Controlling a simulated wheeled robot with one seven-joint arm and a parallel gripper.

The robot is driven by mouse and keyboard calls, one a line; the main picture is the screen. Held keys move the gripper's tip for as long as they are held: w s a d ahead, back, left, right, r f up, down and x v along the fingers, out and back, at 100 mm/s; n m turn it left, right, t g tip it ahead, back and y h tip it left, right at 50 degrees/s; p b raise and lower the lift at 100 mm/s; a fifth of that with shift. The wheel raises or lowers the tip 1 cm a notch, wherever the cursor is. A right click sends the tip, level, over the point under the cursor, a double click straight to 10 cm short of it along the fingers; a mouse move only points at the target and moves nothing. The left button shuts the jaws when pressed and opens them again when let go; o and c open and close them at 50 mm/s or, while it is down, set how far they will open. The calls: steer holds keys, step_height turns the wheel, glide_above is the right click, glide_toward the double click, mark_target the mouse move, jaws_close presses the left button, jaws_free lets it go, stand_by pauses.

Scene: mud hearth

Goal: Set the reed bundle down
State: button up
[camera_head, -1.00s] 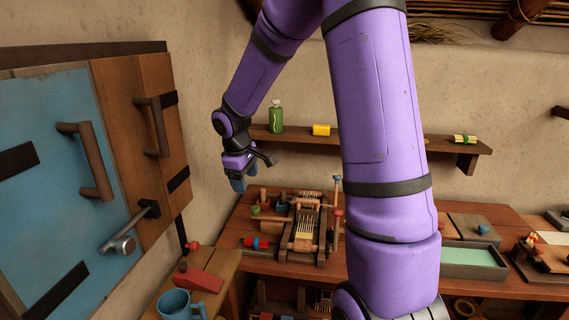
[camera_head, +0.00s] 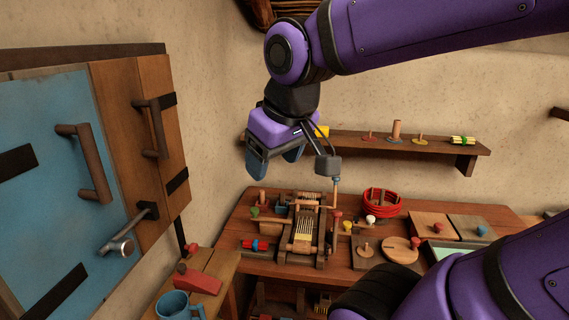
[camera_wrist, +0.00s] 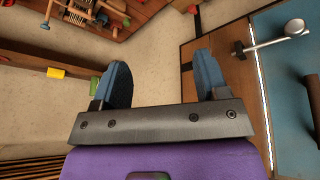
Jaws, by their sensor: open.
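The reed bundle (camera_head: 463,140) is a small pale-yellow bundle with a green band. It lies on the right end of the wall shelf (camera_head: 350,148) in the head view. My gripper (camera_head: 275,160) hangs in front of the shelf's left part, well to the left of the bundle, pointing down above the workbench. Its blue fingers are spread apart with nothing between them, as the wrist view (camera_wrist: 163,80) also shows. The bundle cannot be made out in the wrist view.
A yellow block (camera_head: 322,131) and several pegged discs stand on the shelf. Below, the workbench (camera_head: 395,217) carries a wooden loom-like frame (camera_head: 304,236), a red coil (camera_head: 381,203) and lidded boxes. A blue cabinet (camera_head: 60,190) with protruding handles is at left. A blue mug (camera_head: 173,305) stands below it.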

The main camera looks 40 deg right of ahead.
steer(key=s, duration=0.3)
steer(key=shift+s+a+y, duration=0.15)
steer(key=shift+a+y, duration=0.2)
steer(key=shift+y, duration=0.05)
